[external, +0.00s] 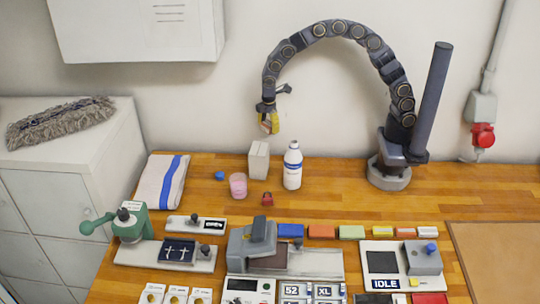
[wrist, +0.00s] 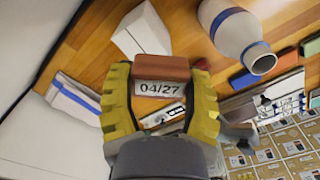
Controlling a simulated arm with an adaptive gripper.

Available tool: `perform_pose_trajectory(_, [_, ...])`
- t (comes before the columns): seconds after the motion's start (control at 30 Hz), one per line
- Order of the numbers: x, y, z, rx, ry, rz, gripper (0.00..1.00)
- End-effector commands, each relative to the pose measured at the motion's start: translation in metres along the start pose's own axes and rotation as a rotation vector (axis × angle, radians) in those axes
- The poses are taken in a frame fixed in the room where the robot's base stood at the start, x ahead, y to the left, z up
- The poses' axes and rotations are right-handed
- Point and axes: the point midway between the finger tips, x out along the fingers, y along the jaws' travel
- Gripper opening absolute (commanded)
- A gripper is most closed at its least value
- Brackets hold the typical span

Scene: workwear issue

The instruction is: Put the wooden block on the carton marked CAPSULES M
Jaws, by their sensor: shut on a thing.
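My gripper (external: 268,120) is raised above the back of the bench, left of the white bottle. In the wrist view its yellow fingers (wrist: 160,74) are shut on a reddish-brown wooden block (wrist: 162,68). A pale strip reading 04/27 shows just below the block in that view; I cannot tell whether it belongs to the block. A plain white carton (external: 259,160) stands on the bench below the gripper, and it also shows in the wrist view (wrist: 141,31). I cannot read CAPSULES M on any carton.
The white bottle (external: 292,166) stands beside the white carton. A pink cup (external: 238,185), a small red padlock (external: 267,199) and a folded striped towel (external: 162,182) are nearby. A green press (external: 130,222) and other tools fill the front. Bare wood lies right of the bottle.

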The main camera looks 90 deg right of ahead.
Motion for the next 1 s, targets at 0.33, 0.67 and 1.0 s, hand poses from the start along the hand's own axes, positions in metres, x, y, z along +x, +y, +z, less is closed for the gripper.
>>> perform_pose_trajectory(0.33, [0.035,0.02,-0.021,-0.001,-0.001,-0.001,0.27])
perform_pose_trajectory(0.67, [0.069,0.023,-0.024,-0.001,-0.003,-0.002,0.27])
perform_pose_trajectory(1.0, [0.074,0.024,-0.024,0.0,-0.001,0.0,0.27])
